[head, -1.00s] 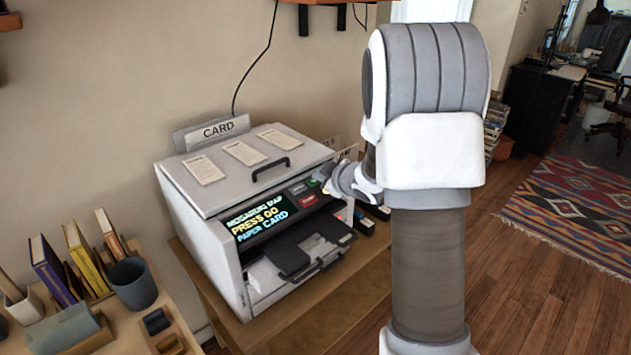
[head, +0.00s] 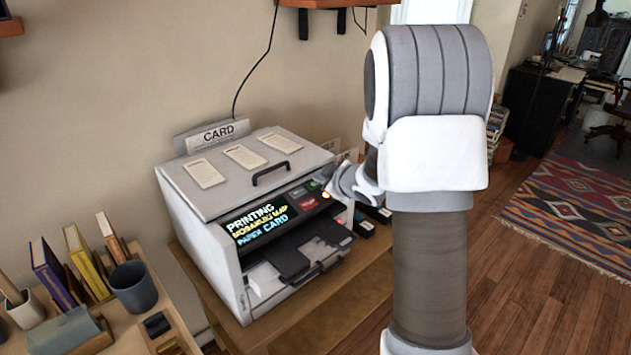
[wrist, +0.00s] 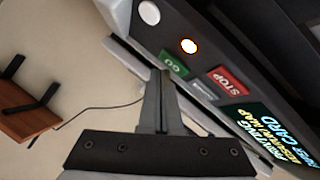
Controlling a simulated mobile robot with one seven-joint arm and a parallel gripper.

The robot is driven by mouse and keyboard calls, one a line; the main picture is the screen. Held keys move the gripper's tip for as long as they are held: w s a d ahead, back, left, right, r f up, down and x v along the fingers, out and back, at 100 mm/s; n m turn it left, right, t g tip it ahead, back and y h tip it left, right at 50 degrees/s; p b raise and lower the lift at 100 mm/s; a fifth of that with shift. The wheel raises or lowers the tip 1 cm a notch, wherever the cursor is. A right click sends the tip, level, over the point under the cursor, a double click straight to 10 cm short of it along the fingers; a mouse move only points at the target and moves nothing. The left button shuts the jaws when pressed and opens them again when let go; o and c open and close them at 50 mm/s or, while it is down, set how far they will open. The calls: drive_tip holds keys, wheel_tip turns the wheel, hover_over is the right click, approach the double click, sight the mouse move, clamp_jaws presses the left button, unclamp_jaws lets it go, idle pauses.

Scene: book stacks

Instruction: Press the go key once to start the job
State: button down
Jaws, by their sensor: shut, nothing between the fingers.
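The grey printer (head: 205,265) stands on a wooden stand, and its screen (head: 257,220) reads PRINTING, a map name and PAPER CARD. In the wrist view the green go key (wrist: 174,65) sits on the dark panel beside the red stop key (wrist: 228,81). A round lamp (wrist: 188,46) near the go key glows orange-white. My gripper (wrist: 160,76) is shut and empty, with its tips close beside the go key. I cannot tell whether they touch it. In the head view my arm hides most of the gripper.
A dark output tray (head: 290,262) sticks out of the printer's front. A wooden desk at the left holds books, a grey cup (head: 132,286) and a grey roll. A wall shelf (wrist: 25,118) and a cable show in the wrist view. Open floor and a rug lie at the right.

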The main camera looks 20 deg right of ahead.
drive_tip(key=shift+r, duration=0.2)
wheel_tip(320, 180, up, 6)
drive_tip(key=s+p, duration=0.1)
drive_tip(key=p, duration=0.4)
drive_tip(key=shift+s+d+f, duration=0.15)
drive_tip(key=shift+s+d, duration=0.2)
drive_tip(key=shift+s, duration=0.05)
idle(0.4)
